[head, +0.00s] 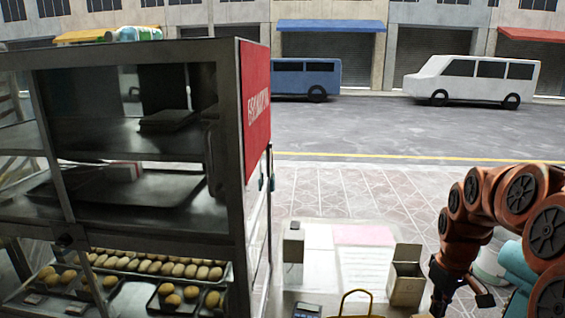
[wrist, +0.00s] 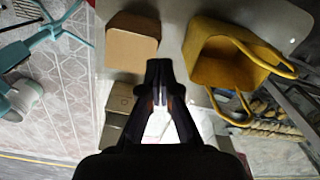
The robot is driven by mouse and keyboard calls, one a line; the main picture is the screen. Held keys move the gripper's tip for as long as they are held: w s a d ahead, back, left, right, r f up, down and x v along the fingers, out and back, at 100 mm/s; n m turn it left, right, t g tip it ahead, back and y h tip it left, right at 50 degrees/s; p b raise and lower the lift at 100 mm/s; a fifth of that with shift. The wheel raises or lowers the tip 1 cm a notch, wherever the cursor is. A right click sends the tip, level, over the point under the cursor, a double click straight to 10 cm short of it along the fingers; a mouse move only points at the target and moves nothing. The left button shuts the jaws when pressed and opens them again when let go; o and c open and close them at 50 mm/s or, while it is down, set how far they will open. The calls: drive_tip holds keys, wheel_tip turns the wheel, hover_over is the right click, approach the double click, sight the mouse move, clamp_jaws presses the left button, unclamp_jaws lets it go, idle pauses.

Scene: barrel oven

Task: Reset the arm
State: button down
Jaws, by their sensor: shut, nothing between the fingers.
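My arm shows at the right edge in the head view, orange with black joint covers, bent over and pointing down. Its end is dark and low, partly cut off by the bottom of the frame. In the wrist view my gripper (wrist: 157,75) shows as two black fingers drawn together with nothing held between them. It is above the counter area, between a brown cardboard box (wrist: 133,42) and a yellow bag (wrist: 222,50), apart from both as far as I can tell.
A metal glass-sided cabinet (head: 238,200) with a red sign stands at the left, with trays of buns (head: 150,265) low inside. An open cardboard box (head: 405,285) and the yellow bag's handle (head: 345,298) are at the bottom. Pavement (head: 340,195) behind is clear.

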drive_tip(key=s+a+r, duration=0.3)
drive_tip(key=s+a, duration=0.9)
drive_tip(key=s+a+f+m, duration=0.1)
drive_tip(key=s+a, duration=0.1)
drive_tip(key=s, duration=0.6)
drive_tip(key=s+a+f+m+g, duration=0.1)
drive_tip(key=s+a, duration=0.1)
drive_tip(key=s, duration=0.6)
drive_tip(key=shift+a+m+g, duration=0.3)
drive_tip(key=shift+a, duration=0.05)
drive_tip(key=shift+s, duration=0.1)
